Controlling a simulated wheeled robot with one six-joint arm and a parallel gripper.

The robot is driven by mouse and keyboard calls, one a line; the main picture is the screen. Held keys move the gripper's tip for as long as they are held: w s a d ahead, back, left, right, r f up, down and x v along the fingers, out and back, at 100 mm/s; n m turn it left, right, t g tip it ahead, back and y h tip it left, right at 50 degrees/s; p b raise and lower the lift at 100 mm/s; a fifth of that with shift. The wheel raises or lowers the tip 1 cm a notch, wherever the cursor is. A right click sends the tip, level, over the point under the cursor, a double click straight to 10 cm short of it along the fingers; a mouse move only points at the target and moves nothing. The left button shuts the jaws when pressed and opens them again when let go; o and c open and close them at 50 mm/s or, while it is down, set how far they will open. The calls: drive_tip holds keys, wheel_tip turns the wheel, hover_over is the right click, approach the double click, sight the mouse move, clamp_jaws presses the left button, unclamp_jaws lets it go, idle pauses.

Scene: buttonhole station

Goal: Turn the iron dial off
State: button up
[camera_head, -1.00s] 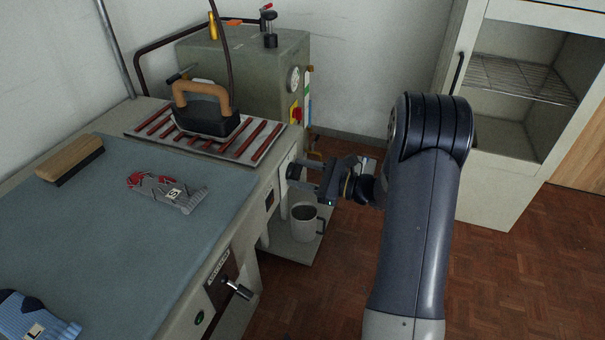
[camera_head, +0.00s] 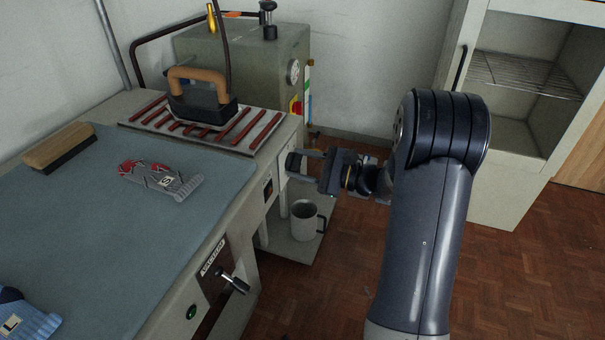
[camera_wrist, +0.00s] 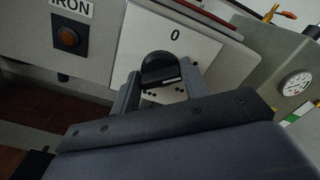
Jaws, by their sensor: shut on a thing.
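The iron dial (camera_wrist: 160,70) is a round black knob on a white plate (camera_wrist: 190,43) marked "0", with black dots below it. My gripper (camera_wrist: 162,88) is shut on the dial, with a finger on each side of it in the wrist view. An orange-brown button or lamp (camera_wrist: 68,37) under the label "IRON" (camera_wrist: 72,7) is left of the plate. In the head view my gripper (camera_head: 305,165) reaches the table's front face from the right, and its fingers hide the dial. The iron (camera_head: 203,100) stands on the red-barred rest (camera_head: 245,138).
A grey boiler box (camera_head: 240,62) with a gauge stands behind the iron. A mug (camera_head: 304,220) stands on a low shelf below my gripper. A lever (camera_head: 234,284) sticks out from the table front.

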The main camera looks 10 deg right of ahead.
drive_tip(key=n+b, duration=0.3)
drive_tip(key=b, duration=0.1)
drive_tip(key=n+b, duration=0.3)
drive_tip(key=b, duration=0.2)
drive_tip(key=n+b, duration=0.4)
drive_tip(key=b, duration=0.1)
drive_tip(key=shift+f, duration=0.25)
drive_tip(key=shift+r+n, duration=0.1)
drive_tip(key=shift+n, duration=0.2)
drive_tip(key=o, duration=0.9)
drive_tip(key=shift+o, duration=0.2)
drive_tip(key=p+v, duration=0.2)
drive_tip(key=v, duration=0.8)
drive_tip(key=shift+s+d, duration=0.3)
